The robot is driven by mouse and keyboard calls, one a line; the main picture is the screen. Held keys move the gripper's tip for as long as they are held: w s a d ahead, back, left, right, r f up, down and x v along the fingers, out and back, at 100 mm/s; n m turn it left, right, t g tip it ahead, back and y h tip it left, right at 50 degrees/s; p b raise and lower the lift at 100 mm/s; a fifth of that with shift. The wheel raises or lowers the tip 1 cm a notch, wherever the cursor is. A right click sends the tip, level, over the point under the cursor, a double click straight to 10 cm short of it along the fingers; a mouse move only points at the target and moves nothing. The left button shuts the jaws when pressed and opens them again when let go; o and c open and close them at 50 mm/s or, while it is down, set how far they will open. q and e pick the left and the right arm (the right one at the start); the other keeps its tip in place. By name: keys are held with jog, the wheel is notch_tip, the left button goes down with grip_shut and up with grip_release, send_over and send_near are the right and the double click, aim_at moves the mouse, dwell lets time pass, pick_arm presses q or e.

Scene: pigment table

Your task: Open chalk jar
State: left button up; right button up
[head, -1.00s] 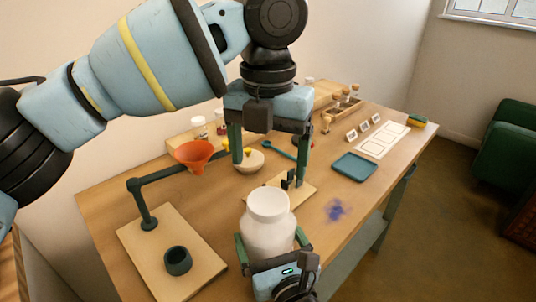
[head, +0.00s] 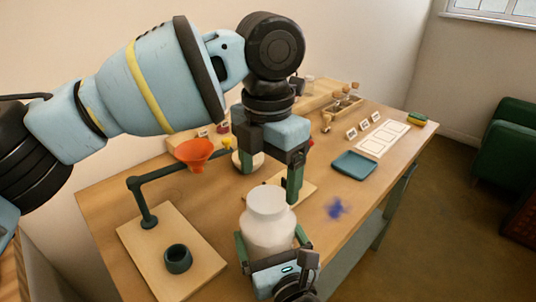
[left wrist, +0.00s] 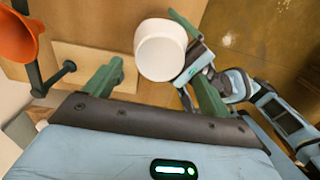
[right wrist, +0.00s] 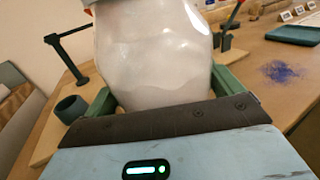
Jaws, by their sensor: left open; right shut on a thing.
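The white chalk jar (head: 268,226) stands upright near the front of the table. My right gripper (head: 270,252) is shut around its body; in the right wrist view the pale, translucent jar (right wrist: 155,60) fills the space between the fingers. My left gripper (head: 271,180) is open and empty, pointing down above the jar and slightly behind it in the head view. In the left wrist view the round white jar top (left wrist: 162,48) shows just beyond the open fingers, apart from them.
An orange funnel (head: 196,153) on a dark green stand and a dark cup (head: 178,260) are at the left. A blue tray (head: 354,165), a white card (head: 383,140) and a blue powder stain (head: 336,208) lie to the right. A pale bowl is partly hidden behind my left gripper.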

aim_at(268, 198)
pick_arm(q)
jog(key=shift+f, duration=2.15)
pick_arm(e)
jog(key=shift+f, duration=0.1)
